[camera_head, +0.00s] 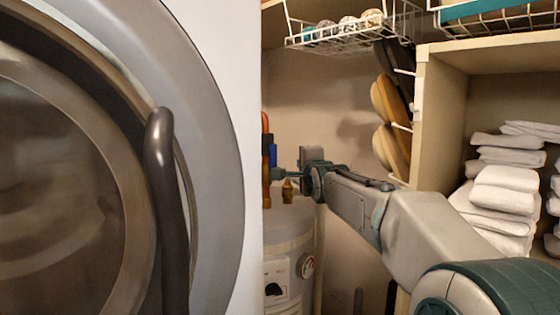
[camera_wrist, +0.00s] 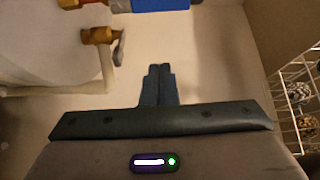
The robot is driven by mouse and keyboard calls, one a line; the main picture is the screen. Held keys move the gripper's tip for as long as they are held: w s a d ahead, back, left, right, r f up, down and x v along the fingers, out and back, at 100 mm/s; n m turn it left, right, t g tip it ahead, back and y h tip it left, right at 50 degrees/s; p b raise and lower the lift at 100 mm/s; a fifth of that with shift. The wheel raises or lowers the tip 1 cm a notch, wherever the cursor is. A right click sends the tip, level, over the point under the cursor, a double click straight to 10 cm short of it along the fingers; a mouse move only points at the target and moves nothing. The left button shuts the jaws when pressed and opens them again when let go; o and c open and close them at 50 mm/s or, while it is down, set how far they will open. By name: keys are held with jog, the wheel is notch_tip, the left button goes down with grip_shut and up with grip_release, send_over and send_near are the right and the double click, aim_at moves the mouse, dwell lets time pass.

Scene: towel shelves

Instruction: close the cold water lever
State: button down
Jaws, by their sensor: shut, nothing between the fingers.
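The blue cold water lever (camera_head: 273,155) stands upright beside the copper pipe, above the water heater. In the wrist view the blue lever (camera_wrist: 162,5) lies along the top edge, partly cut off. My gripper (camera_head: 277,174) reaches in from the right, close to the lever's lower end. In the wrist view my gripper's fingers (camera_wrist: 160,70) are together and empty, pointing toward the lever, with wall showing between them in the picture.
A copper pipe (camera_head: 266,135) and brass valve (camera_head: 287,190) sit by the white water heater (camera_head: 290,240). The washer door (camera_head: 205,150) fills the left. A shelf with white towels (camera_head: 505,190) is right; wire baskets (camera_head: 340,38) hang above.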

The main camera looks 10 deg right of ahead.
jog(key=w+a+p, duration=0.3)
jog(key=w+p, duration=0.3)
jog(key=w, duration=0.2)
jog(key=shift+w+a+r, duration=0.3)
jog(key=shift+w+a, duration=0.05)
jog(key=shift+w, duration=0.05)
dwell(0.7)
jog(key=shift+f, duration=0.1)
dwell(0.4)
